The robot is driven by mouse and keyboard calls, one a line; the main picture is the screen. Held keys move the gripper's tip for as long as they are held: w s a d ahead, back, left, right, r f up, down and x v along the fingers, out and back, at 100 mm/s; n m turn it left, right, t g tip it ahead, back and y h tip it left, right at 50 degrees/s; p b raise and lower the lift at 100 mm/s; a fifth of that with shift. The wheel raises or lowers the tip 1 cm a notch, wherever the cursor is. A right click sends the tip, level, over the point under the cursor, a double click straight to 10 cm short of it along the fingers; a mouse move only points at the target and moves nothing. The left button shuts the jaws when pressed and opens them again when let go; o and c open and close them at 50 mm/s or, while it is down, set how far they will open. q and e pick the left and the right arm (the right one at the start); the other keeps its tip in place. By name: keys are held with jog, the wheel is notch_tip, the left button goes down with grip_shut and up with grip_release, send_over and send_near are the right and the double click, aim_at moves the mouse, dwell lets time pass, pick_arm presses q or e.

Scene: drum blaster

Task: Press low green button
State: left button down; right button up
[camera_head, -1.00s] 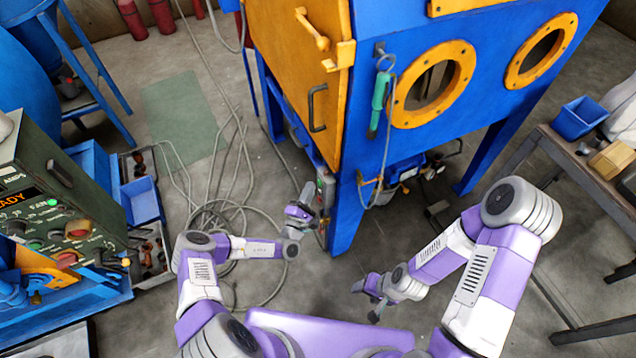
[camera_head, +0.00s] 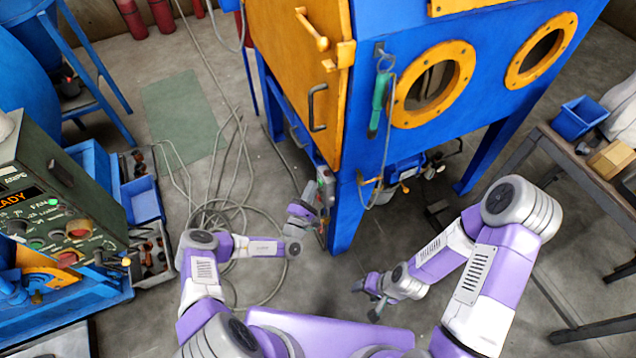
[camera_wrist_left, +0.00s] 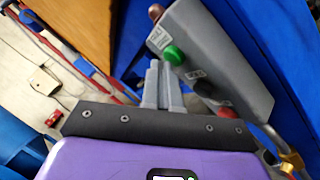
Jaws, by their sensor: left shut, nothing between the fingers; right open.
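The green button (camera_wrist_left: 173,55) sticks out from a grey control box (camera_wrist_left: 222,50) in the left wrist view. In the head view the box (camera_head: 326,188) is small, on the blue cabinet's near leg below the orange door. My left gripper (camera_wrist_left: 160,72) is shut and empty. Its fingertips appear just left of and below the green button in the wrist view; I cannot tell whether they touch it. In the head view my left gripper (camera_head: 306,208) is beside the box. My right gripper (camera_head: 372,298) is open and empty, low over the floor.
The same box carries a dark button (camera_wrist_left: 202,89) and a red one (camera_wrist_left: 228,112), both near my left gripper. The blue cabinet (camera_head: 420,120) stands close behind. Loose cables (camera_head: 225,205) lie on the floor to the left. A green machine panel (camera_head: 60,190) stands at far left.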

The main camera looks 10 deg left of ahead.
pick_arm(q)
jog(key=shift+d, duration=0.15)
dwell(0.4)
jog(key=shift+s+a+p, duration=0.45)
jog(key=shift+a+p, duration=0.15)
jog(key=shift+a, duration=0.15)
jog(key=shift+a, duration=0.1)
jog(key=s+a+p, duration=0.1)
jog(key=a, duration=0.1)
jog(key=s+a+p, duration=0.1)
jog(key=a, duration=0.1)
jog(key=shift+s, duration=0.4)
jog(key=shift+d, duration=0.1)
dwell(0.4)
